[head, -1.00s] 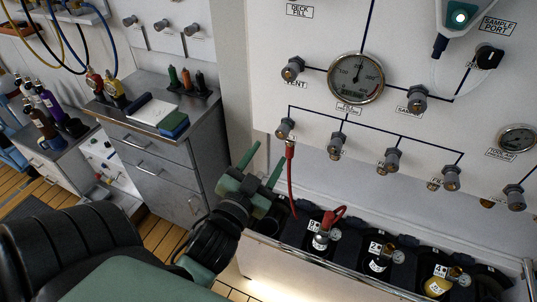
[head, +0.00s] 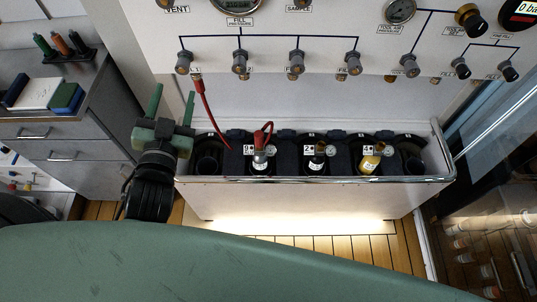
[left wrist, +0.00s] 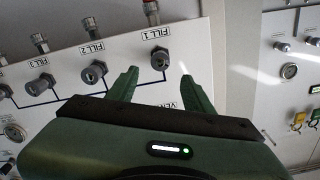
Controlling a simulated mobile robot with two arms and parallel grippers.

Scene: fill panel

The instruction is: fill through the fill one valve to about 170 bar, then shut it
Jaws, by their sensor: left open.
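The fill one valve (head: 183,62) is a grey knob at the left end of the lower row on the white panel. In the left wrist view, upside down, its knob (left wrist: 160,58) sits by the FILL 1 label, just beyond my fingertips. My left gripper (head: 172,103) is open and empty; in the head view it shows below the valve, and contact is not visible. A red hose (head: 212,115) runs from under the valve to a cylinder (head: 260,162) in the trough. The fill pressure gauge (head: 238,4) is cut off at the top, its needle unreadable. My right gripper is out of view.
Other fill valves (head: 296,60) stand to the right in the row. The metal-railed trough (head: 310,181) holds several cylinders below the panel. A grey drawer cabinet (head: 75,130) stands at the left. My green arm link fills the bottom.

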